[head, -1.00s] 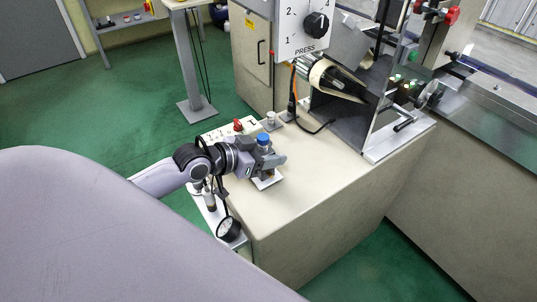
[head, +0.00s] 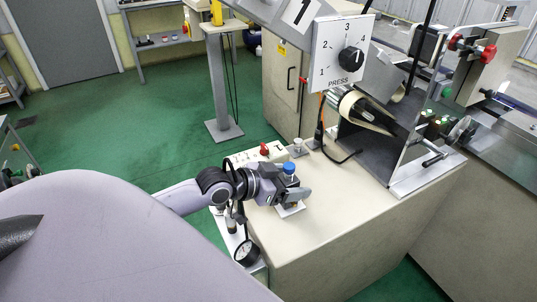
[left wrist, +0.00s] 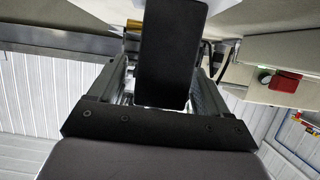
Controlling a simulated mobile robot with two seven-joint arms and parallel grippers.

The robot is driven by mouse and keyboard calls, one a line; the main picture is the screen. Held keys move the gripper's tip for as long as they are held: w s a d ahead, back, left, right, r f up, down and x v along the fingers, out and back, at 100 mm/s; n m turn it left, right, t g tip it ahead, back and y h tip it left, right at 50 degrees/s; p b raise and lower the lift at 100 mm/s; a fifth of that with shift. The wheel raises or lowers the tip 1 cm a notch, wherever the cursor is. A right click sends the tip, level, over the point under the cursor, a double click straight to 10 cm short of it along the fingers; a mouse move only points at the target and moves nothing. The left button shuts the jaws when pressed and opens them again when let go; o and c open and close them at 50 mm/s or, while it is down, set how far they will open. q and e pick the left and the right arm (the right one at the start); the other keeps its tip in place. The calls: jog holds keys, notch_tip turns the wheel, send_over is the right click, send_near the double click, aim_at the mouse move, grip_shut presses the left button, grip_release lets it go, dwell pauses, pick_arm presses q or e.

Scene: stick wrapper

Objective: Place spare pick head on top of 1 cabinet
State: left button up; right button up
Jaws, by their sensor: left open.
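My left gripper (head: 292,191) is low over the near end of the beige cabinet top (head: 338,205) in the head view. It is open and right at a small blue-topped part (head: 289,168), perhaps the spare pick head, over a white plate (head: 290,211). I cannot tell if they touch. In the left wrist view a dark block (left wrist: 170,55) shows between the gripper's fingers (left wrist: 160,85), with a brass-coloured piece (left wrist: 133,25) beside it. A panel marked 1 (head: 300,12) is above a taller beige cabinet (head: 285,85). My right gripper is not seen.
The PRESS dial panel (head: 341,55) and a dark-walled machine (head: 385,150) stand at the cabinet's far end. The cabinet top right of the gripper is clear.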

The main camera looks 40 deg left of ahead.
pick_arm(q)
jog(key=p+v, duration=0.1)
jog(key=v, duration=1)
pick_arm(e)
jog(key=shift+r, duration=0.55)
